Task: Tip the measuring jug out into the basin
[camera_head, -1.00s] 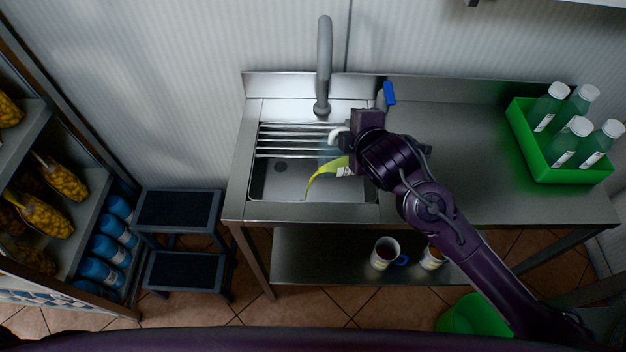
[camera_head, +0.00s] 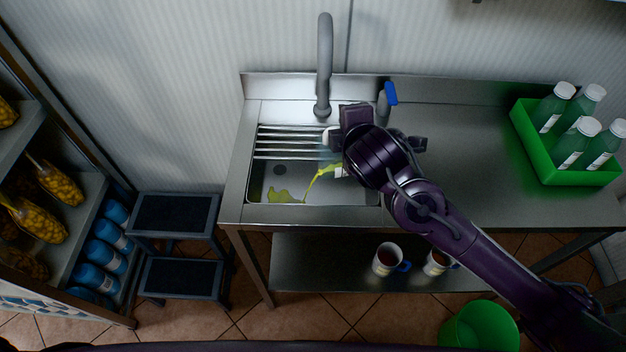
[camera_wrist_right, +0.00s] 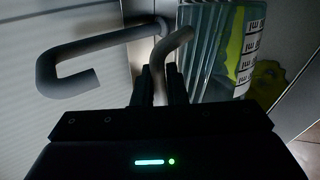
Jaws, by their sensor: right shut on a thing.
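My right gripper (camera_wrist_right: 160,85) is shut on the curved handle of the clear measuring jug (camera_wrist_right: 208,50), seen close in the right wrist view. The jug has white scale labels and holds some yellow-green liquid. In the head view the jug (camera_head: 340,170) is tilted over the sink basin (camera_head: 300,172), mostly hidden behind my right gripper (camera_head: 345,136) and arm. A yellow-green stream runs from it down to the left into the basin. A puddle (camera_head: 286,197) lies on the basin floor. My left gripper is not in view.
A grey tap (camera_head: 324,65) rises behind the basin, and a rack of metal bars (camera_head: 290,142) spans its back part. A green crate (camera_head: 548,160) of bottles sits at the right. The counter between is clear.

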